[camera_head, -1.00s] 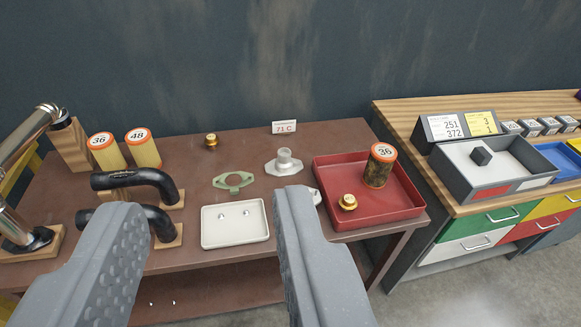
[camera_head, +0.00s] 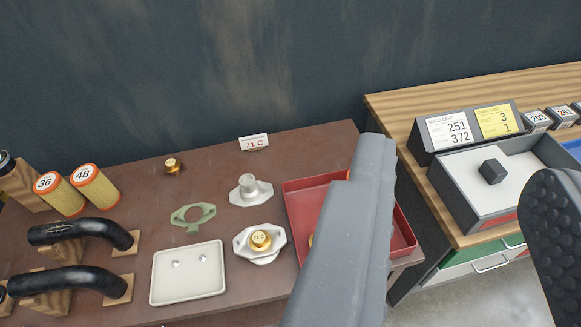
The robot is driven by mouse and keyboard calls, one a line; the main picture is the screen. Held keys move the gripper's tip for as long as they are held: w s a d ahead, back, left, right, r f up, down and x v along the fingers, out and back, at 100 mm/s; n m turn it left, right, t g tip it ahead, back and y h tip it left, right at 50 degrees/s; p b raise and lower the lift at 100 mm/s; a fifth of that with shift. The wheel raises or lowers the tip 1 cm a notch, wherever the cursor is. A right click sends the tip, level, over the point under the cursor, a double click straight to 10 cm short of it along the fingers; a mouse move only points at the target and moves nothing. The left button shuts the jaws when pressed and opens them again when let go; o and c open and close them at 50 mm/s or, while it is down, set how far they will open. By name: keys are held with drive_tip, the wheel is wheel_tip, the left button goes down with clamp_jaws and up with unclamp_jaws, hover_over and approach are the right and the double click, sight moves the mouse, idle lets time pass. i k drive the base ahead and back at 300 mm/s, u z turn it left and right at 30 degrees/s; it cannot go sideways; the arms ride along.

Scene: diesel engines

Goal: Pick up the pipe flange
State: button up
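A silver flange with a short pipe neck (camera_head: 250,190) stands on the brown table (camera_head: 235,158), beside the green gasket (camera_head: 193,216). In front of it is a second silver flange (camera_head: 273,255) with a gold thermostat (camera_head: 260,239) marked 71 C in its middle. I cannot tell from a label which one is the pipe flange. My gripper (camera_head: 460,165) is open, with its grey fingers wide apart and nothing visible held between them. Both flanges lie left of its left finger, in full view. That finger covers much of the red tray (camera_head: 317,187).
A white tray (camera_head: 189,290) with two small screws lies at the front. Black hoses (camera_head: 80,233) and orange-topped filters (camera_head: 95,187) are at left. A gold part (camera_head: 172,166) and a 71 C sign (camera_head: 254,142) stand behind. A wooden bench (camera_head: 385,110) with a grey bin (camera_head: 450,190) is at right.

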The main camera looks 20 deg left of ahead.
sight(249, 191)
drive_tip(key=u, duration=0.25)
drive_tip(key=i, duration=1.15)
drive_tip(key=u, duration=0.75)
